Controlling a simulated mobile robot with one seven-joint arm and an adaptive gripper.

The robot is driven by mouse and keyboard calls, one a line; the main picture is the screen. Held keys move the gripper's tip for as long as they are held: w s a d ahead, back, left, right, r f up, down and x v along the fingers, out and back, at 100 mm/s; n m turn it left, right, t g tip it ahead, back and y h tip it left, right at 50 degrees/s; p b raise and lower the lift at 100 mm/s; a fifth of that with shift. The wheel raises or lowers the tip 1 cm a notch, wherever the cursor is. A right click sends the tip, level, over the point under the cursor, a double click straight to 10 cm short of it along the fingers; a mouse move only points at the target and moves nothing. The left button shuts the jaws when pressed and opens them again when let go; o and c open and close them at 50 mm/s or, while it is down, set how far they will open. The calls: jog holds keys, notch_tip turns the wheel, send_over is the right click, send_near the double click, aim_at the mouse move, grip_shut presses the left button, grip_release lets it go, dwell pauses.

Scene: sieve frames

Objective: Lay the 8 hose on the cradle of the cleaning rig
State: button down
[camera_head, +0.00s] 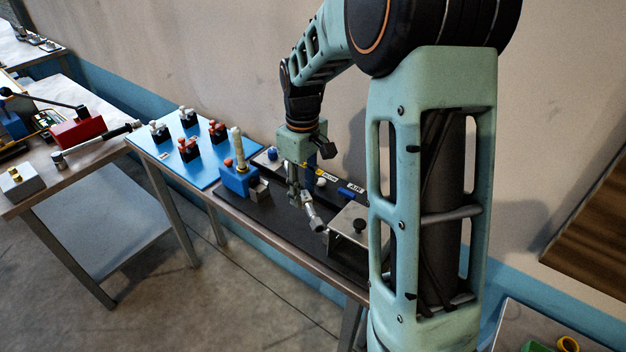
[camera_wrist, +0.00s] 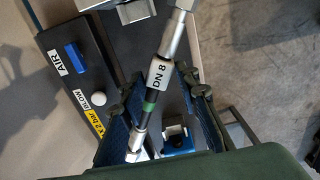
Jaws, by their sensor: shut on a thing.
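The 8 hose (camera_wrist: 157,85) shows in the wrist view with a white "DN 8" label, a green band and silver metal ends. It runs diagonally between the two fingers of my gripper (camera_wrist: 165,108), which is shut on it. In the head view the hose (camera_head: 311,214) hangs tilted from my gripper (camera_head: 293,188), above the dark plate of the cleaning rig (camera_head: 283,216). The rig carries a metal box (camera_head: 346,236) on the right and a blue block with a pale column (camera_head: 238,180) on the left. I cannot tell which part is the cradle.
A blue mat (camera_head: 175,150) holds several fittings to the left. Behind the gripper, the rig's panel (camera_wrist: 75,75) bears AIR and BLOW labels, a blue switch (camera_wrist: 75,58) and a white knob (camera_wrist: 98,98). A second bench (camera_head: 65,150) with tools stands at far left.

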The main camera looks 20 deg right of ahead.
jog(key=shift+w+d+r, duration=0.1)
jog(key=shift+w+d, duration=0.45)
jog(key=shift+d, duration=0.2)
jog(key=shift+s+a, duration=0.15)
jog(key=shift+a, duration=0.05)
jog(key=shift+s+f+b, duration=0.15)
jog(key=shift+f+b, duration=0.2)
jog(key=shift+f, duration=0.25)
notch_tip(320, 180, down, 4)
jog(key=b, duration=0.2)
jog(key=shift+s+r+b, duration=0.1)
jog(key=shift+r+b, duration=0.1)
jog(key=shift+b, duration=0.2)
jog(key=shift+s+d+f, duration=0.1)
jog(key=shift+f, duration=0.1)
jog(key=shift+a, duration=0.55)
jog(key=shift+w+a, duration=0.2)
jog(key=shift+a, duration=0.05)
jog(key=shift+w+a, duration=0.15)
jog(key=shift+a, duration=0.1)
